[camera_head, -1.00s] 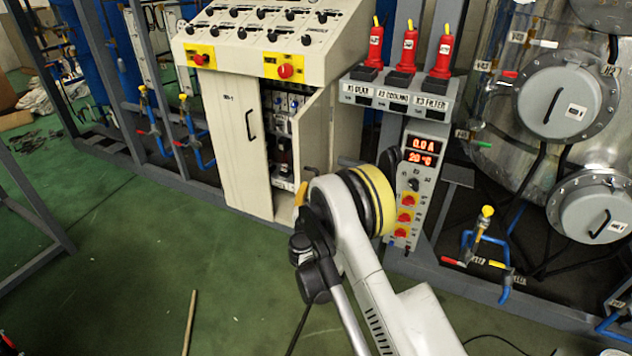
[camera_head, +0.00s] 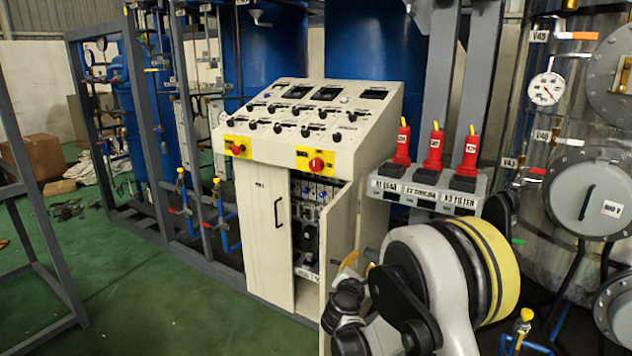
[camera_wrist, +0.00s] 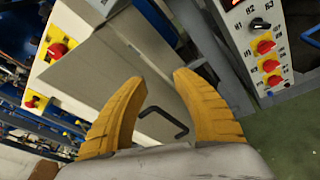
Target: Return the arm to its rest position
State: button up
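My arm (camera_head: 440,280) fills the lower right of the head view, bent close to the camera, with a yellow band on its joint. My gripper shows in the wrist view (camera_wrist: 158,77) with two ribbed orange fingers set apart and nothing between them. Beyond the fingers is a pale cabinet door (camera_wrist: 92,68) with a dark handle (camera_wrist: 165,120). I cannot tell how far the fingers are from the door. In the head view the gripper is mostly hidden behind my arm.
The control cabinet (camera_head: 268,235) stands in the middle with a door (camera_head: 342,225) open. Red plugs (camera_head: 435,150) stand on a shelf to its right, and a steel tank (camera_head: 535,120) is at far right. Green floor (camera_head: 150,300) is clear at lower left; a grey frame (camera_head: 45,250) stands at the left edge.

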jog(key=s+d+r+m+g, duration=0.2)
jog(key=s+d+r+m, duration=0.15)
jog(key=s+m, duration=0.2)
jog(key=s+d+r+m+g+y, duration=0.1)
jog(key=s+d+r+m, duration=0.1)
jog(key=s+r+m, duration=0.35)
jog(key=s+d+r+m+g, duration=0.2)
jog(key=s+d+m, duration=0.1)
jog(key=s, duration=0.5)
jog(key=s+a+f+m+g+y, duration=0.1)
jog(key=s+m, duration=0.4)
jog(key=s, duration=0.6)
jog(key=s+a+f+m+g+y, duration=0.2)
jog(key=s+m, duration=0.4)
jog(key=s, duration=0.5)
jog(key=shift+s+f+m+y, duration=0.2)
jog(key=shift+s+m+y, duration=0.1)
jog(key=shift+y, duration=0.4)
jog(key=shift+a, duration=0.1)
